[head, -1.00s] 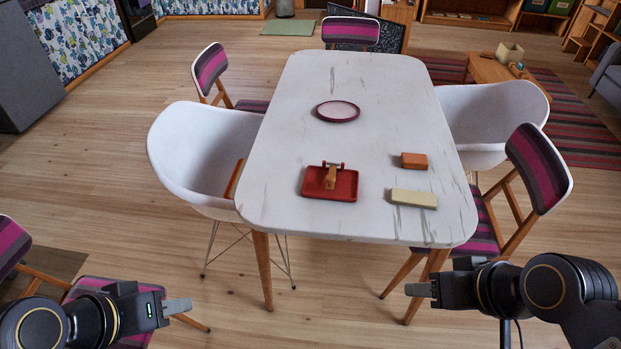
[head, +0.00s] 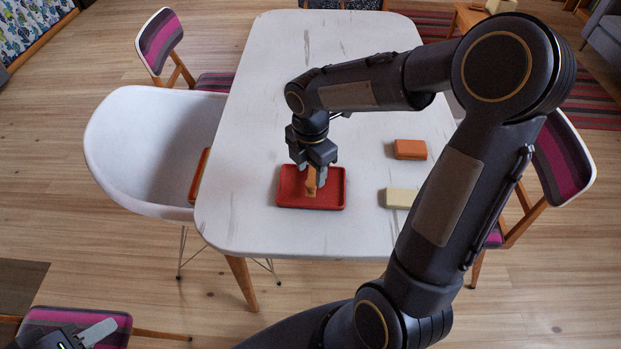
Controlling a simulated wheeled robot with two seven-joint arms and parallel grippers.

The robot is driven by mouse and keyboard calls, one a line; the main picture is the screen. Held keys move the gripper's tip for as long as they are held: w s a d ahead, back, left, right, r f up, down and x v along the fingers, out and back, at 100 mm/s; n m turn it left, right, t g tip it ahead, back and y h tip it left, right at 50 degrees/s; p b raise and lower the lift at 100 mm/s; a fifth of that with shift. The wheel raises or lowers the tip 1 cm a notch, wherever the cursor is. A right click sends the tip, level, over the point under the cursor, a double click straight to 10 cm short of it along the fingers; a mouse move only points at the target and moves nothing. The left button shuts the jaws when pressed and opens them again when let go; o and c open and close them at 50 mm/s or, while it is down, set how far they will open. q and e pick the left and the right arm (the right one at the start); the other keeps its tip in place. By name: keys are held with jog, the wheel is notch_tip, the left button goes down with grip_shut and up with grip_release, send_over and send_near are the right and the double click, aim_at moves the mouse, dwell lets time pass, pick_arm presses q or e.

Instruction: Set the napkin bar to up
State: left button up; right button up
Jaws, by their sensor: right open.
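The napkin holder is a red tray (head: 330,201) on the near part of the white table. Its bar (head: 311,189), an orange-brown piece, lies over the tray with its upper end hidden by my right gripper. My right gripper (head: 312,174) points down over the tray, its open fingers at the bar's far end. I cannot tell whether they touch it. My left gripper (head: 92,334) is low at the bottom left, away from the table; only part of it shows, and its jaw opening cannot be judged.
An orange block (head: 410,149) and a cream block (head: 401,198) lie on the white table (head: 262,110), right of the tray. The table left of the tray is clear.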

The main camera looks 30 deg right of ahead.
aim_at(311, 183)
jog(key=shift+s+f, duration=0.1)
jog(key=shift+f, duration=1.65)
grip_shut()
